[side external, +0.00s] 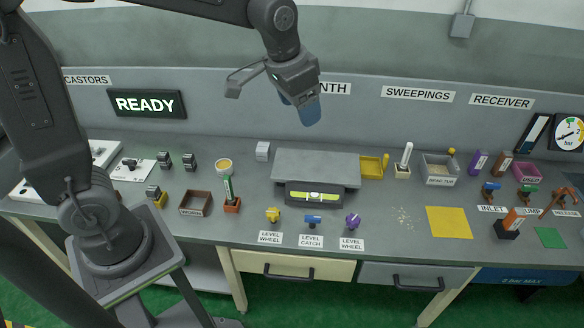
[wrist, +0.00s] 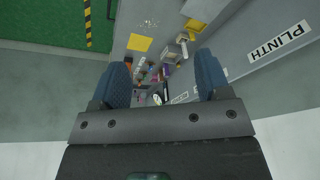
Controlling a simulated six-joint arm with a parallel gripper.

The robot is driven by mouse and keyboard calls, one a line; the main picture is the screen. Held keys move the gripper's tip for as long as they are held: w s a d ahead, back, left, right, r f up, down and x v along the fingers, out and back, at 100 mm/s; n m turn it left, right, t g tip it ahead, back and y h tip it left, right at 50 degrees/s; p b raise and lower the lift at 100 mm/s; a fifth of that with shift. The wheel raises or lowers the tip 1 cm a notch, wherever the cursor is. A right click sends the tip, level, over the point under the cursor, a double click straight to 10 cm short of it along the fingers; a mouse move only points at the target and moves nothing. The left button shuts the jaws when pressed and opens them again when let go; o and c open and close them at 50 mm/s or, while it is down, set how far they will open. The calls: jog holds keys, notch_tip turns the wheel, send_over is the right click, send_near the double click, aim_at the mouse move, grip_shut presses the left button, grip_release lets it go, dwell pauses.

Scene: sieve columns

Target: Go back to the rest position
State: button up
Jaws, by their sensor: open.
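My gripper (side external: 308,112) is high above the bench in the side external view, in front of the back wall and above the grey plinth block. Its blue fingers point down there. In the wrist view the two blue fingers of my gripper (wrist: 164,85) stand wide apart with nothing between them. My gripper touches nothing on the bench. The rest position itself is not marked in either view.
Below stands the grey plinth (side external: 316,166) with a level (side external: 313,196) at its front. A yellow mat (side external: 449,222), a grey tray (side external: 440,167) and several small coloured parts lie to the right. A brown box (side external: 195,203) is to the left. The air around the gripper is clear.

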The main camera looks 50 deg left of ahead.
jog(key=s+a+r+n+t, duration=0.1)
jog(key=s+a+n+t, duration=0.1)
jog(key=s, duration=1.5)
jog(key=shift+s+r, duration=0.15)
jog(key=shift+s, duration=0.25)
jog(key=shift+a, duration=0.1)
